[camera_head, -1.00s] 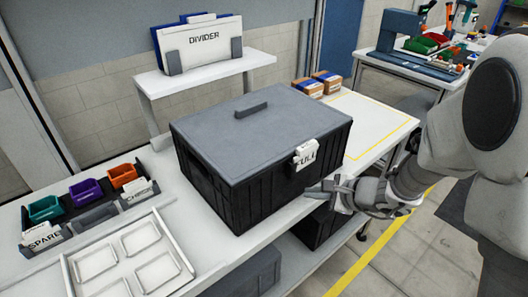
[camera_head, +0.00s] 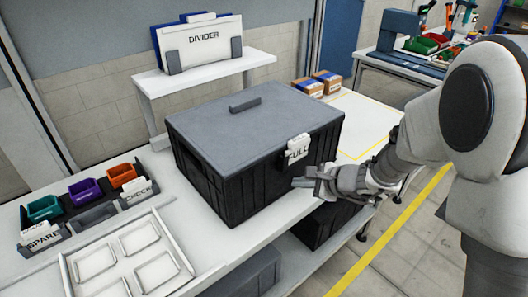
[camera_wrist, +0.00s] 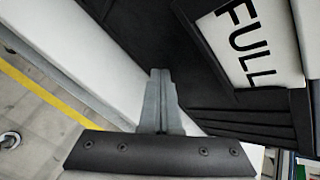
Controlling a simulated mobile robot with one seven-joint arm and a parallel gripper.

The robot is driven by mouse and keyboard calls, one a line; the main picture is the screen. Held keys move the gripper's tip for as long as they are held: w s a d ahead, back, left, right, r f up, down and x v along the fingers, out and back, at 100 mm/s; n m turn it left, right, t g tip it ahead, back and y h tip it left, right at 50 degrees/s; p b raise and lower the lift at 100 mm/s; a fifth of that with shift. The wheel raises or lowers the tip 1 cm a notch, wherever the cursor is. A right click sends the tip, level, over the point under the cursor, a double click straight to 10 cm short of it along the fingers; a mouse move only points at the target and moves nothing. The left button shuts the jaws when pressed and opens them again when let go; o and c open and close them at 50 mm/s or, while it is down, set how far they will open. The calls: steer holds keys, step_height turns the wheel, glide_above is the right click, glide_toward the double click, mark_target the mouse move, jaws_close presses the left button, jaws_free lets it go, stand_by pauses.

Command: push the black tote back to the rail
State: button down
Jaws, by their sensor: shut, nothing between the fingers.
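The black tote (camera_head: 225,190) with a grey lid and top handle stands upright on the white bench. A white FULL tag (camera_head: 298,148) is on its front face; the tag also shows large in the wrist view (camera_wrist: 262,45). My gripper (camera_head: 302,183) is shut and empty, its fingertips against or very close to the tote's front face, below the tag. In the wrist view the closed fingers (camera_wrist: 160,90) point at the dark tote wall. I cannot make out a rail; the area behind the tote is hidden.
A raised shelf (camera_head: 215,73) with a DIVIDER holder stands behind the tote. Coloured bins (camera_head: 85,190) and a white tray (camera_head: 125,250) are at left. Two small cartons (camera_head: 318,83) and a yellow-outlined clear area (camera_head: 365,122) are at right.

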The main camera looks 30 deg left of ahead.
mark_target(292, 172)
steer(key=shift+w+a+p, duration=0.1)
steer(key=shift+w+a, duration=0.6)
steer(key=shift+a, duration=1)
steer(key=shift+w+a+p, duration=0.1)
steer(key=shift+w+a, duration=0.55)
steer(key=shift+a, duration=1.05)
steer(key=shift+w+a+p, duration=0.1)
steer(key=shift+w+a, duration=0.6)
steer(key=shift+a, duration=1)
steer(key=shift+s+d+f+b, duration=0.15)
steer(key=shift+d+b, duration=0.25)
steer(key=d+b, duration=0.1)
steer(key=s+d+b, duration=0.1)
steer(key=d, duration=0.1)
steer(key=shift+s+d, duration=0.1)
steer(key=shift+s+d+b, duration=0.4)
steer(key=shift+d+b, duration=0.05)
steer(key=shift+d, duration=0.4)
